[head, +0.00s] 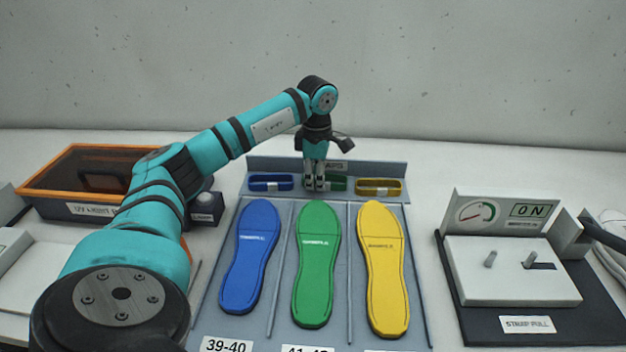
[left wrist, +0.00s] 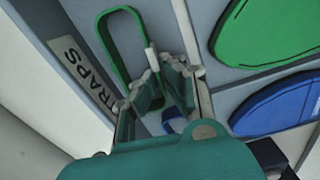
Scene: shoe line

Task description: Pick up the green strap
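The green strap (head: 340,184) is a narrow green loop lying in the middle of the shelf behind the insoles. My left gripper (head: 315,186) points down at it and hides its left and middle part in the head view. In the left wrist view, the strap (left wrist: 104,42) shows its rounded loop and a small white piece near the fingertips. The left gripper (left wrist: 157,80) is open, its two fingers apart on either side of that part of the strap. I cannot tell whether they touch it. My right gripper is not in view.
A blue strap (head: 270,183) and a yellow strap (head: 379,187) lie on either side. Blue (head: 250,257), green (head: 316,265) and yellow (head: 384,270) insoles lie in front, between thin dividers. An orange-rimmed bin (head: 35,190) stands left; a strap-pull gauge (head: 505,214) stands right.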

